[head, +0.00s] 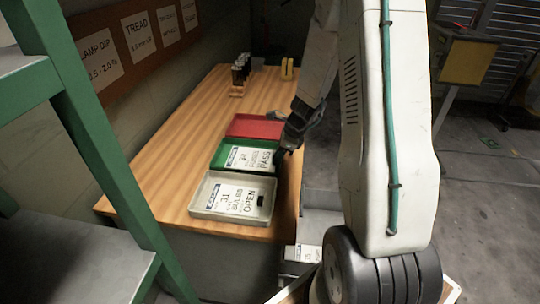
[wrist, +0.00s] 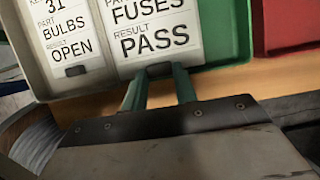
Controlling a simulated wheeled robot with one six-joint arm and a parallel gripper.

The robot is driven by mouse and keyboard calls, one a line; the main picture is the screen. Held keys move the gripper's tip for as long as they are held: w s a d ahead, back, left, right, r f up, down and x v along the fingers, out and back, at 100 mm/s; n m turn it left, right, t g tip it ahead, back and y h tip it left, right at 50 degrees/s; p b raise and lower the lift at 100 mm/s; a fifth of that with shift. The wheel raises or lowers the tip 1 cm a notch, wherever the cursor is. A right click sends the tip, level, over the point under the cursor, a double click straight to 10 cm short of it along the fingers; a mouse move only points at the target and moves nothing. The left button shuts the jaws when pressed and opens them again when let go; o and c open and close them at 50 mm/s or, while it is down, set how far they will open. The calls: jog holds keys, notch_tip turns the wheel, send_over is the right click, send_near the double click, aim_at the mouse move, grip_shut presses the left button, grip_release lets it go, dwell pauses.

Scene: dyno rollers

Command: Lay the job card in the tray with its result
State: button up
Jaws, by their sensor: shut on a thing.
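The job card (head: 249,158) is white and reads FUSES, PASS. It lies within the outline of the green tray (head: 216,158), the middle of three trays; I cannot tell whether it rests on the tray floor. In the wrist view the card (wrist: 155,30) has a dark tab at its near edge, and the green tray (wrist: 238,40) shows to its right. My gripper (head: 281,154) is at the tray's right edge. Its green fingers in the wrist view (wrist: 160,85) are shut on the card's tab.
A grey tray (head: 262,213) in front holds another card (head: 237,198) reading 31, BULBS, OPEN. An empty-looking red tray (head: 255,126) lies behind. Dark bottles in a rack (head: 240,75) and a yellow object (head: 287,68) stand farther back. A green-framed shelf (head: 85,120) is at left.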

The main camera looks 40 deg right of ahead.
aim_at(273, 153)
jog(key=w, duration=0.4)
jog(key=shift+w+d+f, duration=0.25)
jog(key=shift+w+d, duration=0.1)
notch_tip(273, 153, down, 4)
jog(key=shift+r, duration=0.25)
jog(key=o, duration=1)
jog(key=shift+f, duration=0.1)
jog(key=shift+c, duration=0.2)
